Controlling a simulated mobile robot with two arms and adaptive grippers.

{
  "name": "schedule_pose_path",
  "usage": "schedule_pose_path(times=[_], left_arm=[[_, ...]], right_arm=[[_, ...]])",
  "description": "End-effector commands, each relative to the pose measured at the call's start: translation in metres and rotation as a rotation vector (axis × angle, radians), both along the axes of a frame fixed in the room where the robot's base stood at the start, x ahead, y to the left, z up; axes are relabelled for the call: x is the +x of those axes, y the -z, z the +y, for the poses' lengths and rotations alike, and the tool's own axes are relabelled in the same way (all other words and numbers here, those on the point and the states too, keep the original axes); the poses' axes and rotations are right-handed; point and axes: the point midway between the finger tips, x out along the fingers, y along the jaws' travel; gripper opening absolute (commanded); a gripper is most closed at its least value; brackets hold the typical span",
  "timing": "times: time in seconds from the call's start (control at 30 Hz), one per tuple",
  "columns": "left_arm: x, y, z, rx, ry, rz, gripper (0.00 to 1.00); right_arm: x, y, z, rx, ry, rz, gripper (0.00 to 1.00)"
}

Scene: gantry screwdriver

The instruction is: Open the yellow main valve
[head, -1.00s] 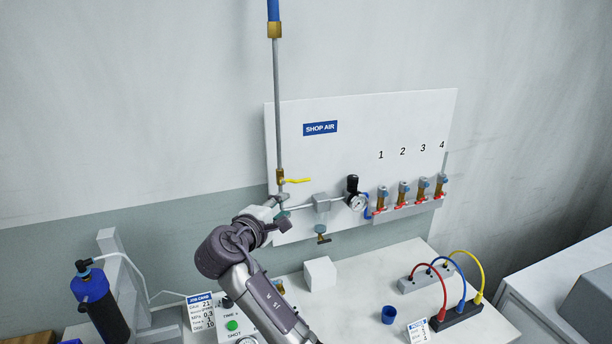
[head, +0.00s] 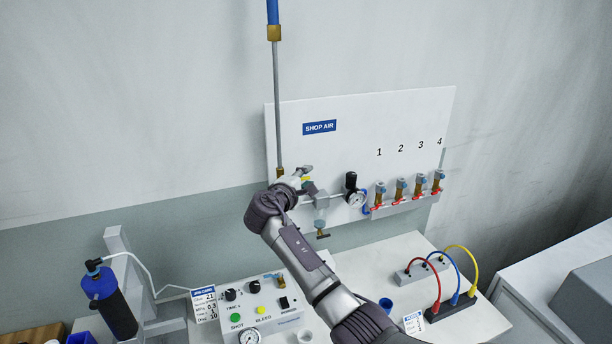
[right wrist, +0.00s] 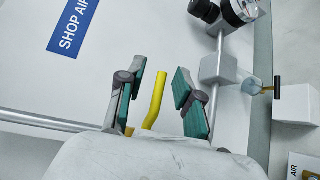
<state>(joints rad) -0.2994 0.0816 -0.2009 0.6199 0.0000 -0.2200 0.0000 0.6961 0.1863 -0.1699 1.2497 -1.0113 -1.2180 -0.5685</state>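The yellow main valve handle (right wrist: 154,105) shows in the right wrist view as a bent yellow bar. In the head view only a small yellow bit of it (head: 307,179) shows beside my right gripper (head: 303,172). The brass valve body (head: 280,173) is on the vertical grey pipe, partly hidden by my right arm. In the right wrist view my right gripper (right wrist: 161,88) is open, with one green-padded finger on each side of the yellow handle and gaps between pads and handle. My left gripper is not in view.
The white SHOP AIR panel (head: 360,125) is right behind the gripper. A gauge (head: 355,198) with a black regulator knob (head: 351,180) and several red-handled numbered valves (head: 401,190) are to the right. A control box (head: 262,308) and blue cup (head: 386,305) are on the table below.

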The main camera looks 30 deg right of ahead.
Motion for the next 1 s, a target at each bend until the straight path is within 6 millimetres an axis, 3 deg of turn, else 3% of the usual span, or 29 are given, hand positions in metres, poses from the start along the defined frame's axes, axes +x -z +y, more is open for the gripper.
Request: schedule_pose_path(times=[0.3,0.5,1.0], left_arm=[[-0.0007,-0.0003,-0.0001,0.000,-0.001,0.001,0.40],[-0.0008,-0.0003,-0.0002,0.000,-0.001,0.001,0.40],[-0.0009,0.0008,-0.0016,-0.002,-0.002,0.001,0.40]], right_arm=[[0.0011,0.0008,-0.0019,0.001,0.000,0.000,0.33],[0.0010,0.0008,-0.0016,0.001,0.000,0.001,0.00],[0.0009,0.0011,-0.0014,-0.007,-0.001,0.003,0.00]])
